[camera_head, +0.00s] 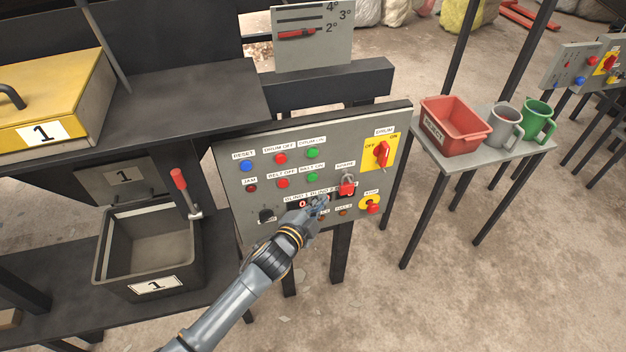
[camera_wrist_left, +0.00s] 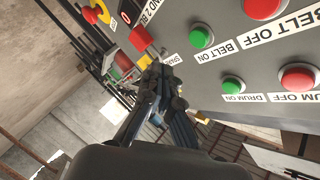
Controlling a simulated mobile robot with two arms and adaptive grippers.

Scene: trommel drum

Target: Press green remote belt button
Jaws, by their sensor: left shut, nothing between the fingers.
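The grey control panel (camera_head: 230,170) carries a green BELT ON button (camera_head: 312,170), with a green DRUM ON button (camera_head: 312,153) above it. In the left wrist view the panel appears upside down, with the BELT ON button (camera_wrist_left: 201,36) and DRUM ON button (camera_wrist_left: 233,85) on it. My left gripper (camera_head: 319,202) is shut and empty, in front of the panel just below the BELT ON button; it covers part of the lower labels. Its fingers also show in the left wrist view (camera_wrist_left: 160,85). Whether it touches the panel is unclear. My right gripper is out of view.
Red BELT OFF (camera_head: 282,183) and DRUM OFF (camera_head: 280,158) buttons sit left of the green ones. A red knob (camera_head: 347,188) and a yellow-backed DRUM switch (camera_head: 382,152) are to the right. A red bin (camera_head: 455,125) and two mugs stand on a side table (camera_head: 500,158).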

